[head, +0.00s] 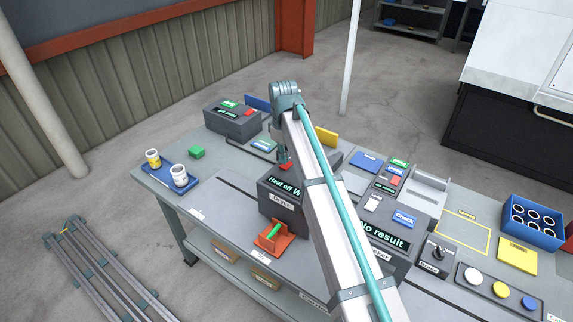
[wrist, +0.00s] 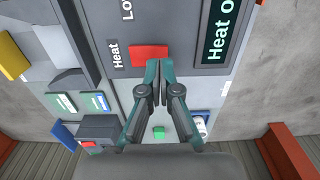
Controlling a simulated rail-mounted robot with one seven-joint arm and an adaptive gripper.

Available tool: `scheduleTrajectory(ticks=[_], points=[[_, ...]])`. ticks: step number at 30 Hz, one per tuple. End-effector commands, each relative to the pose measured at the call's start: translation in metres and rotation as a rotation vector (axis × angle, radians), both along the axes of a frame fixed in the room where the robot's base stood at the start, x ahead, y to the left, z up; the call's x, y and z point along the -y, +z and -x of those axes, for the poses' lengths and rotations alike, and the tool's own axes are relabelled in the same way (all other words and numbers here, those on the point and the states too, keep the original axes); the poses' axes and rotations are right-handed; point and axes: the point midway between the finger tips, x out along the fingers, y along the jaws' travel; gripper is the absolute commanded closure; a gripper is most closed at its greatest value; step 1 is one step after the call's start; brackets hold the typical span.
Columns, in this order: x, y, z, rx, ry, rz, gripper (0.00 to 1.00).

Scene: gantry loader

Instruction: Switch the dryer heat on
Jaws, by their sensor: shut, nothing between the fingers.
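The dryer (head: 269,195) is a dark box on the table, and its screen (head: 283,187) begins "Heat off". In the wrist view the dryer face (wrist: 185,58) shows a red rocker-like switch (wrist: 148,57) beside the word "Heat". Its screen (wrist: 216,30) is cut off after "Heat o". My gripper (wrist: 159,70) is shut and empty, with its fingertips at the right lower edge of the red switch. I cannot tell whether they touch it. In the head view my arm hides part of the dryer.
Another dark box (head: 233,122) stands behind left. A blue tray (head: 180,187) with cups is at the left. An orange holder (head: 274,242) stands in front of the dryer. A checker box (head: 385,236) with a "No result" screen stands to the right.

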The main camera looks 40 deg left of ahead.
Motion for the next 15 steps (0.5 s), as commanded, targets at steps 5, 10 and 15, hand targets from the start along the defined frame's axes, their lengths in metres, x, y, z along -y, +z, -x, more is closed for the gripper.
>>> scheduleTrajectory(ticks=[5, 10, 15], points=[[0.0000, -0.0015, 0.0000, 0.000, 0.000, 0.000, 1.00], [0.0000, -0.0038, 0.0000, 0.000, 0.000, 0.000, 1.00], [0.0000, -0.0061, 0.0000, 0.000, 0.000, 0.000, 1.00]])
